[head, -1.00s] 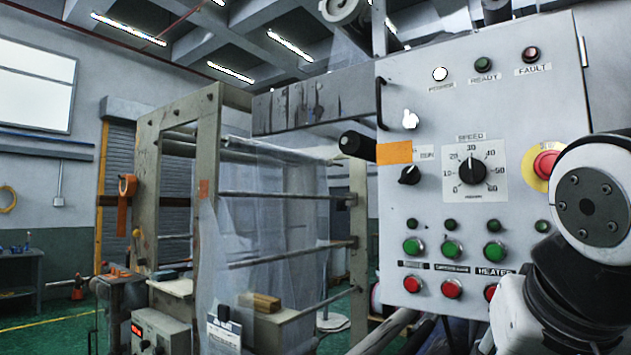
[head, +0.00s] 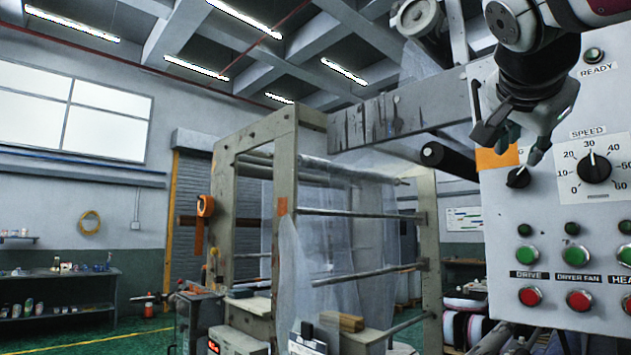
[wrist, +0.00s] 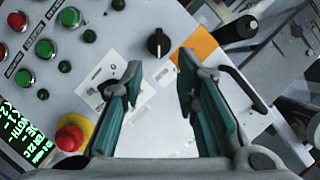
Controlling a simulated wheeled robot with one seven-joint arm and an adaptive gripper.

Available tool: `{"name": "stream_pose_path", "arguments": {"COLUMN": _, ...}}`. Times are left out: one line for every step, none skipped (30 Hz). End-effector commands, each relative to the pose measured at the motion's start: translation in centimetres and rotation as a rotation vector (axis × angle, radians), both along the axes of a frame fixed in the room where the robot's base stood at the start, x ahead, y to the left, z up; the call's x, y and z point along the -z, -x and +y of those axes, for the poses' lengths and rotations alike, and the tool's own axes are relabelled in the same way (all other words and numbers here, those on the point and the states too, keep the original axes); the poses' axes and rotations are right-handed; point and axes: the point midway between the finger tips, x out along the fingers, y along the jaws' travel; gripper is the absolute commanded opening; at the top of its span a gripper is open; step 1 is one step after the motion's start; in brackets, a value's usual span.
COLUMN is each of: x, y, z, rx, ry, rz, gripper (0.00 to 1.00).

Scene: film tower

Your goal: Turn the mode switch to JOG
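The mode switch (head: 518,178) is a small black knob on the grey control panel (head: 505,215), beside an orange patch (head: 488,158). It also shows in the wrist view (wrist: 158,42), with the orange patch (wrist: 205,52) to its right. My gripper (head: 513,146) is in front of the panel, just above the switch in the head view. In the wrist view my gripper (wrist: 159,66) is open, its two teal-lined fingers apart with nothing between them; the knob appears just beyond the fingertips, between their lines. The switch's labels are mostly hidden, and I cannot tell its setting.
The speed dial (head: 594,168) sits right of the switch, with green buttons (head: 527,255) and red buttons (head: 530,296) below. A red emergency stop (wrist: 70,137) shows in the wrist view. A dark roller end (head: 432,153) sticks out left of the panel.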

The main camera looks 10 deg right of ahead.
Motion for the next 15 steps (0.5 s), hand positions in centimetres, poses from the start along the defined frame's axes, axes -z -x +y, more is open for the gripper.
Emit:
{"name": "stream_pose_path", "arguments": {"x": 0.4, "y": -0.8, "z": -0.6, "rx": -0.001, "ry": -0.001, "rz": 0.005, "gripper": 0.28}}
{"name": "stream_pose_path", "arguments": {"x": 0.5, "y": -1.3, "z": -0.9, "rx": -0.001, "ry": -0.002, "rz": 0.005, "gripper": 0.28}}
{"name": "stream_pose_path", "arguments": {"x": 0.8, "y": -1.9, "z": -1.4, "rx": -0.001, "ry": -0.002, "rz": 0.006, "gripper": 0.28}}
{"name": "stream_pose_path", "arguments": {"x": 0.9, "y": -2.4, "z": -1.7, "rx": -0.001, "ry": -0.002, "rz": 0.004, "gripper": 0.28}}
{"name": "stream_pose_path", "arguments": {"x": 1.1, "y": -2.9, "z": -2.1, "rx": 0.0, "ry": -0.002, "rz": 0.006, "gripper": 0.28}}
{"name": "stream_pose_path", "arguments": {"x": 1.3, "y": -3.4, "z": -2.5, "rx": -0.001, "ry": -0.001, "rz": 0.005, "gripper": 0.28}}
{"name": "stream_pose_path", "arguments": {"x": 1.4, "y": -3.9, "z": -2.8, "rx": -0.001, "ry": -0.002, "rz": 0.006, "gripper": 0.28}}
{"name": "stream_pose_path", "arguments": {"x": 1.6, "y": -4.3, "z": -3.1, "rx": -0.001, "ry": -0.001, "rz": 0.006, "gripper": 0.28}}
{"name": "stream_pose_path", "arguments": {"x": 1.7, "y": -4.8, "z": -3.4, "rx": -0.002, "ry": 0.0, "rz": 0.005, "gripper": 0.28}}
{"name": "stream_pose_path", "arguments": {"x": 1.9, "y": -5.1, "z": -3.7, "rx": -0.001, "ry": -0.002, "rz": 0.005, "gripper": 0.28}}
{"name": "stream_pose_path", "arguments": {"x": 2.0, "y": -5.5, "z": -3.9, "rx": -0.001, "ry": -0.002, "rz": 0.005, "gripper": 0.28}}
{"name": "stream_pose_path", "arguments": {"x": 2.1, "y": -5.9, "z": -4.2, "rx": -0.001, "ry": -0.001, "rz": 0.003, "gripper": 0.28}}
{"name": "stream_pose_path", "arguments": {"x": 2.2, "y": -6.1, "z": -4.4, "rx": -0.001, "ry": -0.001, "rz": 0.003, "gripper": 0.28}}
{"name": "stream_pose_path", "arguments": {"x": 2.3, "y": -6.4, "z": -4.6, "rx": -0.001, "ry": -0.001, "rz": 0.003, "gripper": 0.28}}
{"name": "stream_pose_path", "arguments": {"x": 2.4, "y": -6.6, "z": -4.8, "rx": -0.001, "ry": -0.001, "rz": 0.003, "gripper": 0.28}}
